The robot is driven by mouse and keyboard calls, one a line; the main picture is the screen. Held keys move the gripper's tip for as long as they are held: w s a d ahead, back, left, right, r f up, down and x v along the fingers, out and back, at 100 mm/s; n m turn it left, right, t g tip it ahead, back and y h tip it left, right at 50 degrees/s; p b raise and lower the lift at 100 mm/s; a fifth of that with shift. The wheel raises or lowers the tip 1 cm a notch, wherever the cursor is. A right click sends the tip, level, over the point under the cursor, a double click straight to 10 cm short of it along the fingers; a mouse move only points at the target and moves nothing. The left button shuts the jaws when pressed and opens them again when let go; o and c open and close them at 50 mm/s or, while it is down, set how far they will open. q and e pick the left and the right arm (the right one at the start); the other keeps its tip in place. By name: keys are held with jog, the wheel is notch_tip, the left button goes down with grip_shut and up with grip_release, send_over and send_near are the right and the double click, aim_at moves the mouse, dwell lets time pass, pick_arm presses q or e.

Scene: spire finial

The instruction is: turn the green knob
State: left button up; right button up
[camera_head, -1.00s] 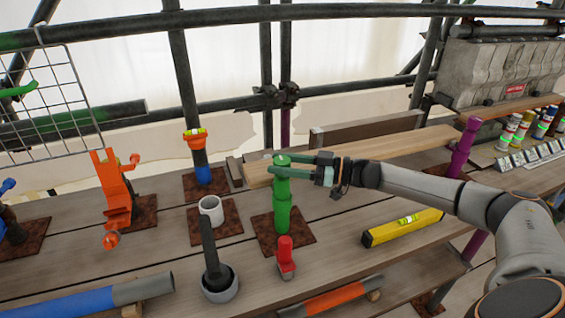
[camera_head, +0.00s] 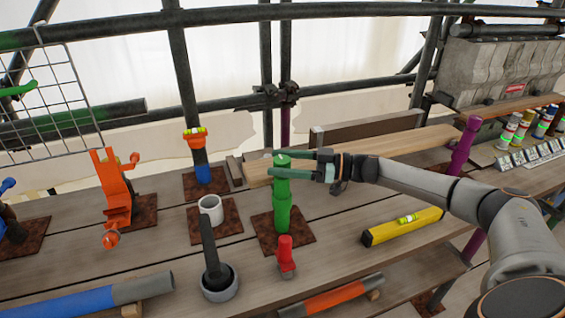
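The green knob (camera_head: 282,160) sits on top of an upright green post (camera_head: 282,205), which stands on a rusty square plate (camera_head: 305,238). My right gripper (camera_head: 276,164) reaches in from the right at the knob's height. Its two dark green fingers are spread, one behind the knob and one in front, around the top of the post. I cannot tell whether the fingers touch it. My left gripper is not in view.
A red lever (camera_head: 286,255) stands just in front of the post. A white cup (camera_head: 211,209) and a mortar-like pot (camera_head: 220,287) with a dark rod are to the left. A yellow level (camera_head: 403,227) lies to the right. A timber beam (camera_head: 400,142) lies behind.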

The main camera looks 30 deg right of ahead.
jog(key=shift+o, duration=0.3)
jog(key=shift+s+d+f, duration=0.15)
jog(key=shift+s+d, duration=0.25)
jog(key=b+v, duration=0.2)
jog(key=v, duration=0.9)
jog(key=shift+d+b, duration=0.2)
jog(key=shift+b, duration=0.15)
jog(key=shift+s, duration=0.1)
jog(key=shift+s, duration=0.1)
